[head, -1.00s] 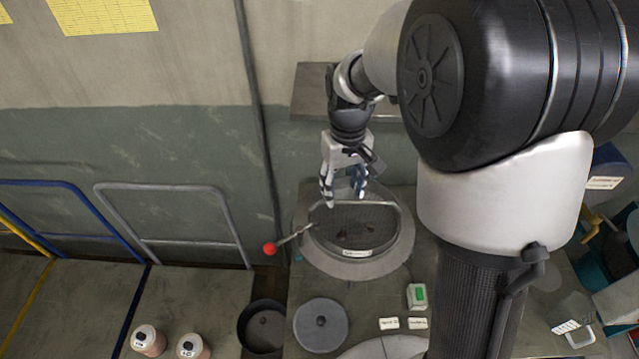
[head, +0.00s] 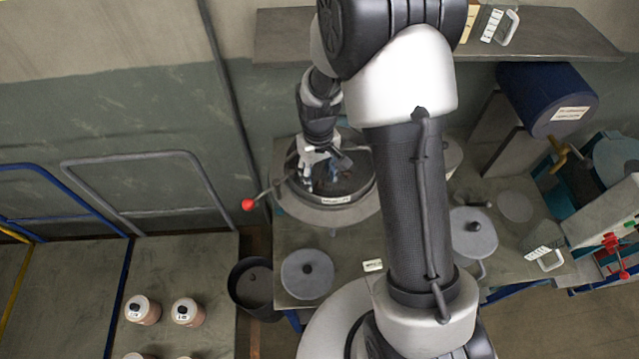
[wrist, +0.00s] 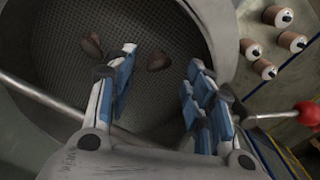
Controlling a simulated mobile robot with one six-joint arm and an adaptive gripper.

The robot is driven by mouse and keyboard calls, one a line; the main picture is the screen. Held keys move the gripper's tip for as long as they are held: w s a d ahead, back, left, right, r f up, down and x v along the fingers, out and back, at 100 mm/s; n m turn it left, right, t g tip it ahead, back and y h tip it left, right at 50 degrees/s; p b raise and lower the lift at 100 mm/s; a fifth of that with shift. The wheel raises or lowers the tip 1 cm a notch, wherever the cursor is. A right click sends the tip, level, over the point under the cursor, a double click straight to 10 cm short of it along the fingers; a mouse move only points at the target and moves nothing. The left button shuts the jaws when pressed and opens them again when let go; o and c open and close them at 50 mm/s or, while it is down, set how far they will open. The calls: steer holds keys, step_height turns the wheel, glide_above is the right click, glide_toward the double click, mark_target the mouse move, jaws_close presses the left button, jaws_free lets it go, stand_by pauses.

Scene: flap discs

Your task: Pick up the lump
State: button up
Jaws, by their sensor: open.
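Two brown lumps lie on the dark mesh floor of a round grey pan in the wrist view. One lump (wrist: 158,60) shows between my fingertips, beyond them; the other lump (wrist: 92,46) is to the left of my left finger. I cannot tell which is the task's lump. My gripper (wrist: 161,57) is open, its blue-padded fingers apart and empty. In the head view my gripper (head: 322,180) reaches down into the pan (head: 345,213), and the lumps cannot be made out clearly there.
A lever with a red knob (head: 248,204) sticks out from the pan's side; its knob also shows in the wrist view (wrist: 306,113). The pan's raised rim (wrist: 222,35) surrounds the fingers. A round grey disc (head: 307,274) and a dark pot (head: 252,283) stand nearby.

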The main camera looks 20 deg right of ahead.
mark_target(319, 184)
step_height(319, 184, down, 3)
steer(key=shift+r, duration=0.2)
steer(key=shift+c, duration=0.4)
steer(key=c, duration=0.8)
steer(key=shift+r, duration=0.1)
